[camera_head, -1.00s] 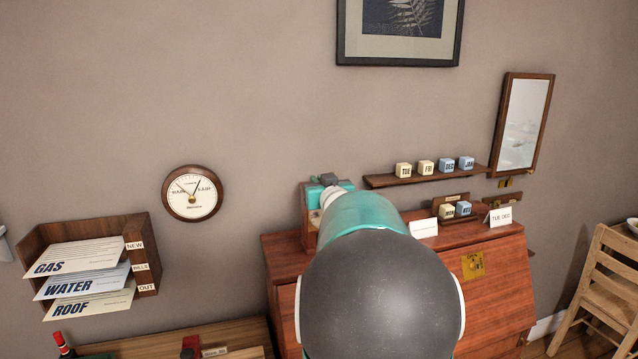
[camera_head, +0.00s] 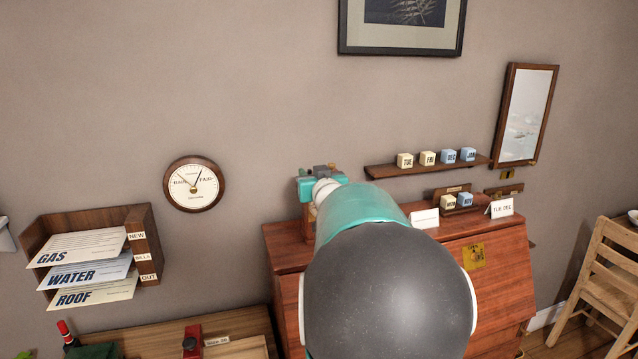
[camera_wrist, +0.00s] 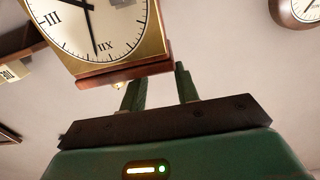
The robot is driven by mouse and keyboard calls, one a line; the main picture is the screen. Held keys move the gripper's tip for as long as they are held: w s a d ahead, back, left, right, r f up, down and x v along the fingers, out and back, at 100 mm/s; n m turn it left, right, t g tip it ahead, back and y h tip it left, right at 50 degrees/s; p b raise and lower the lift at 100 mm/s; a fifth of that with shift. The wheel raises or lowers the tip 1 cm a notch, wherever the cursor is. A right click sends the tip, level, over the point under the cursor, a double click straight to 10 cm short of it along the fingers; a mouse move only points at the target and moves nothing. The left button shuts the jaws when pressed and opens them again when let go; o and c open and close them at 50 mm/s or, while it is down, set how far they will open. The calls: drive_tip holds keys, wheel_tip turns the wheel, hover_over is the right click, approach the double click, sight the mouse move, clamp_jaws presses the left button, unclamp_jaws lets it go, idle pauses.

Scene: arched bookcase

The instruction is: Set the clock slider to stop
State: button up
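The clock (camera_wrist: 95,35) shows in the wrist view at the upper left, upside down, with a white Roman-numeral dial, a brass-coloured face and a wooden edge. A small brass knob (camera_wrist: 119,86) sticks out from that edge, beside one finger. My gripper (camera_wrist: 157,82) has its two green fingers apart, with nothing seen between them. The fingers are close to the clock's wooden edge; I cannot tell whether they touch it. In the head view my arm hides most of the clock, and the gripper end shows above the desk. I cannot make out a slider or its markings.
The clock stands by a reddish wooden desk (camera_head: 500,275). A shelf (camera_head: 385,172) with letter cubes and a mirror (camera_head: 525,115) are at right. A round barometer (camera_head: 194,184) and a letter rack (camera_head: 150,232) are at left. The wall above the desk's left side is clear.

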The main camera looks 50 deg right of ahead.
drive_tip(key=v, duration=1.3)
drive_tip(key=shift+s, duration=0.1)
drive_tip(key=s+a+f+n+g+y, duration=0.1)
drive_tip(key=a+f+g+y, duration=0.25)
drive_tip(key=a, duration=0.65)
drive_tip(key=a+f+n+g+y, duration=0.15)
drive_tip(key=a+f, duration=0.35)
drive_tip(key=a, duration=0.6)
drive_tip(key=s+a+f+n+g+y, duration=0.1)
drive_tip(key=s+a+f+g+y, duration=0.1)
drive_tip(key=s+a, duration=0.3)
drive_tip(key=s+a+f+n+g+y, duration=0.1)
drive_tip(key=s+a+f+n+g, duration=0.1)
drive_tip(key=s+a, duration=0.3)
drive_tip(key=a+f+g, duration=0.1)
drive_tip(key=a, duration=0.3)
drive_tip(key=shift+s+f+y, duration=0.2)
drive_tip(key=shift+f+y, duration=0.15)
drive_tip(key=shift+y, duration=0.05)
